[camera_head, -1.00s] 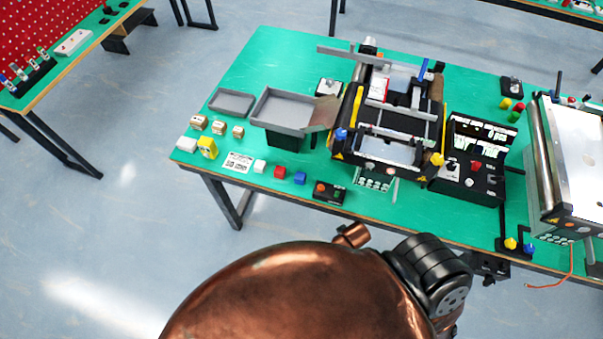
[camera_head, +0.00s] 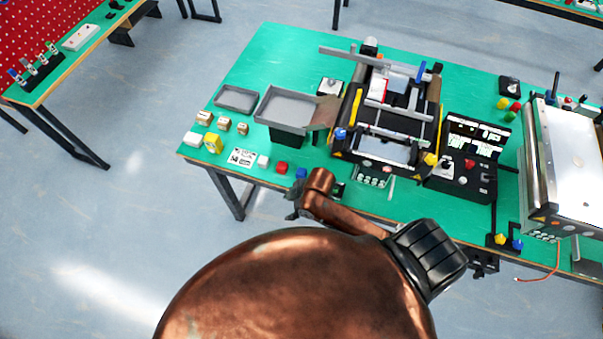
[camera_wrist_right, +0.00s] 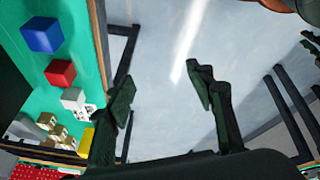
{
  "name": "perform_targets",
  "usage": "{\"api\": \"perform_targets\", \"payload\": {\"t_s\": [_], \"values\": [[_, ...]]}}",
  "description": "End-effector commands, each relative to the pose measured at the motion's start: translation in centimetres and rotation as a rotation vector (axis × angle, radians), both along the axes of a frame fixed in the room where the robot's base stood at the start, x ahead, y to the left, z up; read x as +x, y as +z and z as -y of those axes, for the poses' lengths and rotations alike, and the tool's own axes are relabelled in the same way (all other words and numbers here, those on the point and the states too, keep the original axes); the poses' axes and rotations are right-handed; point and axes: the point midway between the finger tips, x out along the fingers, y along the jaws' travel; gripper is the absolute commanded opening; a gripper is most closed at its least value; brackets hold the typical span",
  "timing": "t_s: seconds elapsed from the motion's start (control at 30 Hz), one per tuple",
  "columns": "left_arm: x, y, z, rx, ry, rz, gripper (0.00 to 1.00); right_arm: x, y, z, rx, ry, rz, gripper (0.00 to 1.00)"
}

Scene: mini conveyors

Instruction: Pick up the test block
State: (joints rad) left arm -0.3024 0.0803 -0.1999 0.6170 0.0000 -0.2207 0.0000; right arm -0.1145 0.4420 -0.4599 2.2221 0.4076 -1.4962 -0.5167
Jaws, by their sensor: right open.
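Small cubes stand in a row near the front edge of the green table: a white cube (camera_head: 263,161), a red cube (camera_head: 281,168) and a blue cube (camera_head: 301,173). Which one is the test block, I cannot tell. In the right wrist view, the blue cube (camera_wrist_right: 42,34), red cube (camera_wrist_right: 60,73) and white cube (camera_wrist_right: 73,98) are at the left. My right gripper (camera_head: 298,204) is just in front of the table edge, near the blue cube. Its fingers are apart (camera_wrist_right: 163,84), with only floor between them. My left gripper is not in view.
A yellow block (camera_head: 213,142), a white block (camera_head: 192,139) and small tan boxes (camera_head: 223,123) stand left of the cubes. Grey trays (camera_head: 289,105) and a mini conveyor (camera_head: 388,128) are behind. The table's front edge (camera_head: 229,173) is close to my right gripper.

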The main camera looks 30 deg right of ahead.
Motion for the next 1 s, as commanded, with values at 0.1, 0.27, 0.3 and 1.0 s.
{"api": "perform_targets", "payload": {"t_s": [0.1, 0.27, 0.3, 1.0], "values": [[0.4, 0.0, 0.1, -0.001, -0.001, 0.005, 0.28, 2.6, -0.7, -1.3, -0.077, 0.287, 0.017, 0.49], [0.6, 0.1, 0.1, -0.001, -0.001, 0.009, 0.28, 5.8, -1.9, 0.5, -0.208, 0.68, -0.003, 0.49], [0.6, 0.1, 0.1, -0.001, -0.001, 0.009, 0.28, 6.7, -1.9, 1.7, -0.242, 0.758, -0.014, 0.49], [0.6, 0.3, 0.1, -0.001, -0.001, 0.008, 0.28, 12.9, -1.7, 13.0, -0.403, 1.118, -0.105, 0.49]]}}
